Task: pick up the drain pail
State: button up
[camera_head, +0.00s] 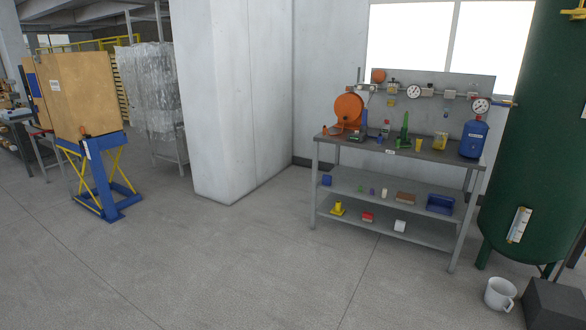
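The drain pail is most likely the white, open-topped vessel (497,294) with a side handle on its right, at the lower right. It stands upright on the floor in front of the green tank, left of a dark grey block. My gripper is not in view, and nothing touches the pail from my side.
A dark grey block (556,304) sits close to the pail's right. The green tank (535,130) on legs rises behind it. A metal workbench (447,157) with shelves stands behind left. A white pillar (232,100) and a blue lift table (98,170) are further left. Open floor lies in front.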

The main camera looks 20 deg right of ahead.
aim_at(500, 292)
jog(key=i+l+z, duration=0.2)
jog(key=z, duration=0.25)
jog(key=i+z, duration=0.75)
jog(key=z, duration=0.2)
jog(key=i+z, duration=0.2)
jog(key=i, duration=0.55)
jog(key=i+j+z, duration=0.2)
jog(key=i, duration=0.5)
jog(key=i+l+z, duration=0.15)
jog(key=i+z, duration=0.55)
jog(key=z, duration=0.15)
jog(key=i+z, duration=0.45)
jog(key=i+u, duration=0.1)
jog(key=u, duration=0.35)
jog(key=i+u, duration=0.1)
jog(key=u, duration=0.35)
jog(key=i+l+u, duration=0.1)
jog(key=u, duration=1.55)
